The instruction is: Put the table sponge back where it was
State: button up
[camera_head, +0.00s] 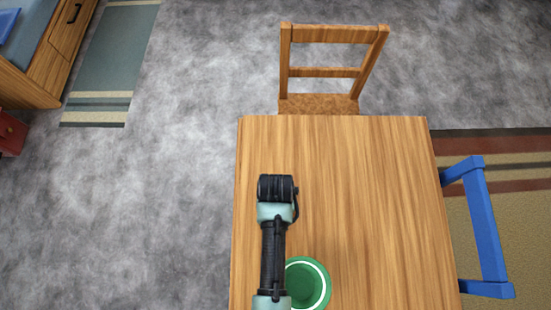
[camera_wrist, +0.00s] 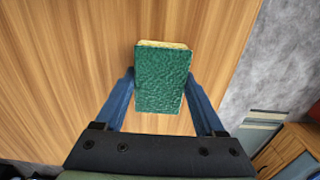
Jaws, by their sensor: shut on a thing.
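The sponge (camera_wrist: 162,79), green with a yellow layer showing at its far edge, is in the wrist view between the two blue fingers of my gripper (camera_wrist: 160,88). The gripper is shut on it. The wooden table (camera_wrist: 60,70) lies behind the sponge in that view; I cannot tell whether the sponge touches it. In the head view the table (camera_head: 360,180) fills the lower middle, and my arm reaches over its left part. The sponge and the fingers are hidden there behind my arm.
A green round container (camera_head: 308,284) is at the table's near side, close beside my arm. A wooden chair (camera_head: 320,72) stands at the far edge and a blue chair (camera_head: 484,225) at the right. Most of the tabletop is clear. A wooden cabinet (camera_head: 45,60) is at far left.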

jog(key=shift+f, duration=0.15)
jog(key=o, duration=1.3)
